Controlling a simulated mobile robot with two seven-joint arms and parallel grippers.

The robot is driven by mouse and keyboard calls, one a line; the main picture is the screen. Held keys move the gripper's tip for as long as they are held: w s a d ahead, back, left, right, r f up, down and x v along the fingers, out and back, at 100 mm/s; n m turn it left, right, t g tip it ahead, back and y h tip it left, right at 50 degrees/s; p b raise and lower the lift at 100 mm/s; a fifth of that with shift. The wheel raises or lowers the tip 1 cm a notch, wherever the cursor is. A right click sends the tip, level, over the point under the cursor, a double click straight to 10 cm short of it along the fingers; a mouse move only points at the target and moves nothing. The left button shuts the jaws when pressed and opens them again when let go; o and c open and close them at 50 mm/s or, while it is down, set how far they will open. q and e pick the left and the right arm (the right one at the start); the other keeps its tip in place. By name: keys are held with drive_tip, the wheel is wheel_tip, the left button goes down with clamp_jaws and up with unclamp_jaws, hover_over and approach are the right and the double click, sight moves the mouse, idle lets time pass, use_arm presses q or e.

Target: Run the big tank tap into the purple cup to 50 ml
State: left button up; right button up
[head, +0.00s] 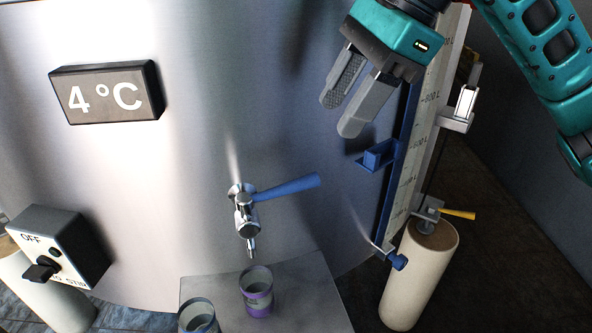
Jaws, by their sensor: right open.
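The big steel tank (200,170) fills the middle of the head view. Its tap (245,215) has a blue lever (288,188) pointing right and slightly up, with the spout facing down. The purple cup (257,292), a grey cup with purple bands, stands upright on the grey shelf (310,290) just below and slightly right of the spout. I cannot tell its liquid level, and no stream shows. My right gripper (342,116) is open and empty, above and right of the tap, apart from the lever. My left gripper is not in view.
Another cup (198,318) stands at the shelf's front left. A switch box (55,248) marked OFF is at left, below a 4 °C display (107,92). A level scale (415,150) with a blue bracket (378,156) and a small yellow-handled valve (430,210) are at right.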

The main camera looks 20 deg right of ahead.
sight(298, 180)
drive_tip(key=x, duration=1.2)
drive_tip(key=shift+s+a+f+b, duration=0.1)
drive_tip(key=shift+f+b, duration=0.2)
drive_tip(key=shift+b, duration=0.1)
clamp_jaws()
